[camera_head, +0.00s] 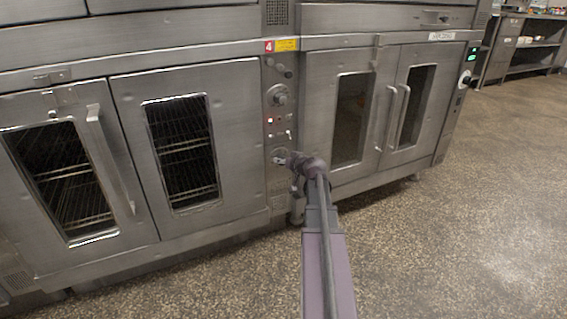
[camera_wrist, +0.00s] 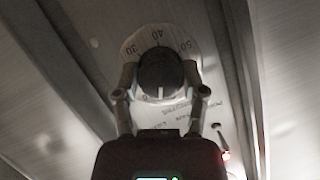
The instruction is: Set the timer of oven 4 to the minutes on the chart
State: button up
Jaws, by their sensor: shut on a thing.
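Oven 4 (camera_head: 205,148) carries a red plate with a 4 (camera_head: 269,46). My gripper (camera_head: 281,158) is at the lower dial of its narrow control panel and hides most of that dial. In the wrist view my gripper (camera_wrist: 160,68) has one finger on each side of the dark round timer knob (camera_wrist: 161,74) and is shut on it. A pale line on the knob points toward the picture's bottom. The pale dial plate (camera_wrist: 157,35) shows 40 at the top, 50 to the right and a less clear number at the left. I cannot make out a chart.
An upper dial (camera_head: 279,96), a red light (camera_head: 271,120) and a small switch (camera_head: 289,134) sit above my gripper. A second double-door unit (camera_head: 385,110) stands right. The speckled floor (camera_head: 470,230) is clear.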

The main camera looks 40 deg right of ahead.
jog(key=shift+w+m+t+y+b, duration=0.15)
jog(key=shift+m+t+y+b, duration=0.25)
jog(key=shift+m, duration=0.3)
jog(key=shift+w+m+t+y+b, duration=0.1)
jog(key=shift+w+m+y+b, duration=0.1)
jog(key=shift+m+y, duration=0.4)
jog(key=o, duration=1.1)
jog(key=shift+s, duration=0.15)
jog(key=shift+s, duration=0.1)
